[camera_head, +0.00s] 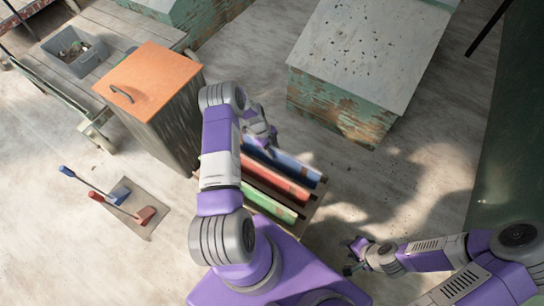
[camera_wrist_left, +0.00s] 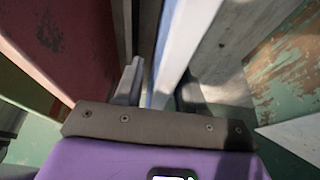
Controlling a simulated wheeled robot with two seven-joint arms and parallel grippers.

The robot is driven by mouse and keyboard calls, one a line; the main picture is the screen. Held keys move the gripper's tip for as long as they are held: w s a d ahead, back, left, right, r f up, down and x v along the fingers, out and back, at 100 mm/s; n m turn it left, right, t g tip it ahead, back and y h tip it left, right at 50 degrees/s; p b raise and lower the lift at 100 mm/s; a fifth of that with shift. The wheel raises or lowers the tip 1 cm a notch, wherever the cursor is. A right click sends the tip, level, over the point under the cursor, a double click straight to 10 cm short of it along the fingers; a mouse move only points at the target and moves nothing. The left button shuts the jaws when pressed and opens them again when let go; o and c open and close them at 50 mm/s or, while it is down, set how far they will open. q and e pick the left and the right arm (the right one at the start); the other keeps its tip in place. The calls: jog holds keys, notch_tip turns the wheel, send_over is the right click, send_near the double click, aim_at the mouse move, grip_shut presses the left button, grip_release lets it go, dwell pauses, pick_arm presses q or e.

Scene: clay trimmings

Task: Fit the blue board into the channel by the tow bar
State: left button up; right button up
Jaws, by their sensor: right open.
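The blue board (camera_head: 288,164) lies at the upper edge of a low wooden rack, with a red board (camera_head: 275,180) and a green board (camera_head: 270,204) below it. My left gripper (camera_head: 266,135) is at the blue board's upper left end, partly hidden by its own arm. In the left wrist view, a pale, blue-tinted edge runs between the left gripper's fingers (camera_wrist_left: 160,88); whether they press on it is unclear. My right gripper (camera_head: 352,257) is open and empty, right of the rack. I cannot make out the channel or the tow bar.
An orange-topped cabinet (camera_head: 150,78) stands left of the rack. A green chest with a grey lid (camera_head: 365,45) stands at the upper right. A plate with a blue and a red lever (camera_head: 128,205) lies at the left.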

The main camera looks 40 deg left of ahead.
pick_arm(q)
grip_shut()
dwell(1.2)
